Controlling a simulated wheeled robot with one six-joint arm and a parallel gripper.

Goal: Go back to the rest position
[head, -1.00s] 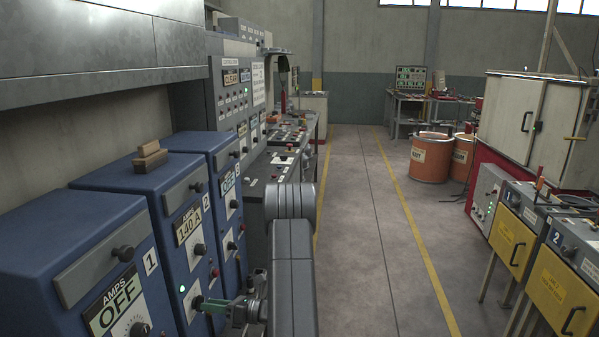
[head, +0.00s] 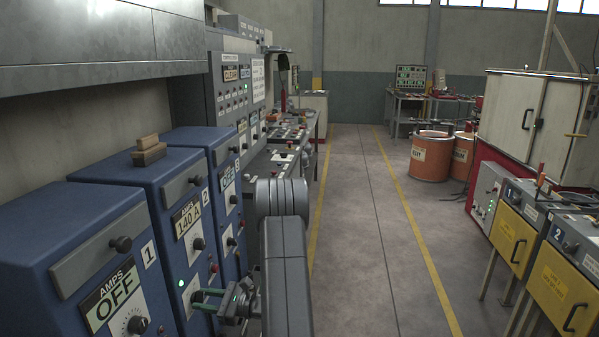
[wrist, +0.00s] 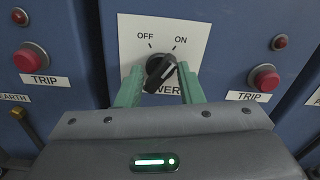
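My gripper (head: 203,301) is at the front of blue cabinet 2 (head: 110,175) in the head view, low on its panel. In the wrist view its two green fingers (wrist: 160,84) are apart, one on each side of the black POWER knob (wrist: 161,70), with a gap visible beside the knob. The knob's pointer is turned to the upper right, toward ON. How far the fingertips are from the panel is hard to tell. My grey arm reaches up the lower middle of the head view.
Red TRIP buttons (wrist: 264,78) flank the knob plate. Cabinet 1 (head: 60,235) reads OFF and cabinet 2 reads 140 A with a green lamp (head: 182,283) lit. The aisle floor (head: 350,210) is clear. Yellow-fronted units (head: 560,290) stand at right.

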